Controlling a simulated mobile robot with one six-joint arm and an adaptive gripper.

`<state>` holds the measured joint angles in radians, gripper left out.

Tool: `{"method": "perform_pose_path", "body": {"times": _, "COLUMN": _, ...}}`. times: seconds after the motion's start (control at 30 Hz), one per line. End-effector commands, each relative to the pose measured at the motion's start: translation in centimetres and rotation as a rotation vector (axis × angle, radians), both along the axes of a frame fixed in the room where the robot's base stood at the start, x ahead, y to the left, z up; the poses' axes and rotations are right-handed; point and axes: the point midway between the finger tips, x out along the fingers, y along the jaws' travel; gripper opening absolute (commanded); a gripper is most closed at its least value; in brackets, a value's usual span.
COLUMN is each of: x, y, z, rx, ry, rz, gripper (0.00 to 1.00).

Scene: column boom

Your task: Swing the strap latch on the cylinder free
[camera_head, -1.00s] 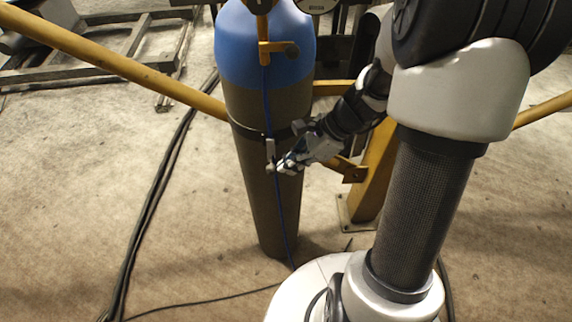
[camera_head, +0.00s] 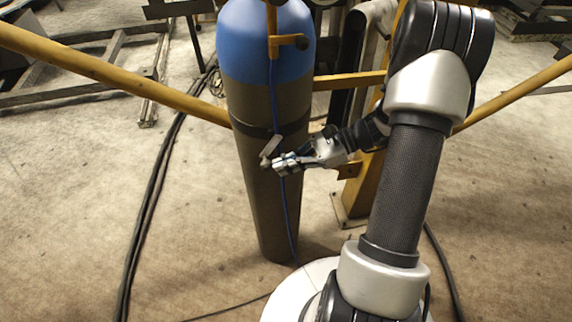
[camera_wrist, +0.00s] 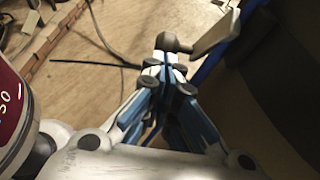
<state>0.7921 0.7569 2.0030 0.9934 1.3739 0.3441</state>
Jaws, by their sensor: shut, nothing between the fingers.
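The cylinder (camera_head: 254,195) stands upright, blue at the top and dark brown below. A dark strap (camera_head: 252,131) goes around its middle. The strap latch (camera_head: 271,145) is a short grey lever on the strap's front, tilted with its knobbed lower end to the left. My gripper (camera_head: 276,164) is shut and empty, just right of the knob; the tips look against it. In the wrist view the latch (camera_wrist: 217,33) is a pale bar with a dark knob, right in front of my gripper (camera_wrist: 166,60). The exact contact is hidden.
A yellow rail (camera_head: 110,72) crosses behind the cylinder, and a yellow post (camera_head: 362,185) stands to its right. A blue hose (camera_head: 285,205) runs down the cylinder's front. Black cables (camera_head: 150,195) lie on the floor at left. The floor before the cylinder is mostly clear.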

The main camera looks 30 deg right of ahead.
Motion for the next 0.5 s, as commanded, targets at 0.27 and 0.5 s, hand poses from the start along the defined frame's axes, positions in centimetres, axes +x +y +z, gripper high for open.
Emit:
{"method": "perform_pose_path", "body": {"times": 0.27, "x": 0.5, "y": 1.8, "z": -0.3, "rx": 0.255, "ry": -0.077, "rz": 0.001, "gripper": 0.00}}
{"method": "perform_pose_path", "body": {"times": 0.5, "x": 1.0, "y": 3.1, "z": 0.3, "rx": 0.254, "ry": -0.082, "rz": 0.003, "gripper": 0.00}}
